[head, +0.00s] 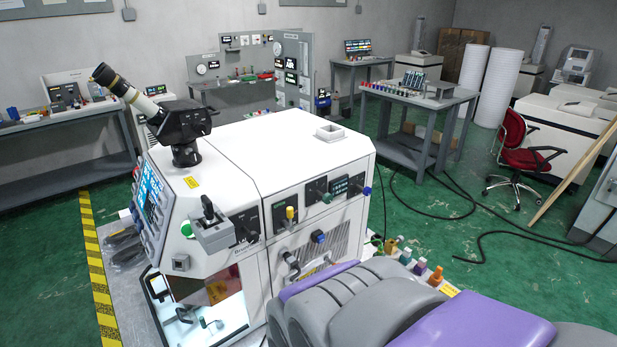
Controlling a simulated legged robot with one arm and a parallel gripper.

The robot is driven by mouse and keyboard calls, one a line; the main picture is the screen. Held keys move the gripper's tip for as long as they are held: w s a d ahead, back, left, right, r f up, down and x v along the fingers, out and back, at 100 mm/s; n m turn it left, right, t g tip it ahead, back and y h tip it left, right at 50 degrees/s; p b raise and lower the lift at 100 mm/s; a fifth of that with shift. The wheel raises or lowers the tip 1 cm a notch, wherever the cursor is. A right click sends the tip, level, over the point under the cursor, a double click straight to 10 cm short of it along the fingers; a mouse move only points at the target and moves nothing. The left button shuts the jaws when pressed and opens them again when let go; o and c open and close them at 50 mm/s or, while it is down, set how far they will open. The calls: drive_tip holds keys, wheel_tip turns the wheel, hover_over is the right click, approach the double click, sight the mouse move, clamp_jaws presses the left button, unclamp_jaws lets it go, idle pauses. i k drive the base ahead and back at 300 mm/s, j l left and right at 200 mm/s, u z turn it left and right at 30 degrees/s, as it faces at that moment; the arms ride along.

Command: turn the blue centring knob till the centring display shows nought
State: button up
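A white machine cabinet (310,155) stands in front of me. On its right-hand front panel, a small dark blue knob (367,191) sits at the right end, beside a small dark display (340,187) with lit characters too small to read. Another blue knob (318,236) sits lower, above a vent grille. I cannot tell which of the two is the centring knob. My gripper is not in view. Grey and purple parts, which seem to be mine, fill the bottom right and hide the lower part of the cabinet.
A yellow knob (290,212), a green knob (327,198) and a black-handled lever (208,208) stick out from the cabinet. A scope (130,83) stands on top. Several coloured bottles (420,266) stand beyond the cabinet. Black cables (520,236) lie on the green floor.

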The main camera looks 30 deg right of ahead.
sight(368, 190)
drive_tip(key=l+z, duration=0.1)
drive_tip(key=l, duration=0.6)
drive_tip(key=i+l+z, duration=0.15)
drive_tip(key=l, duration=0.55)
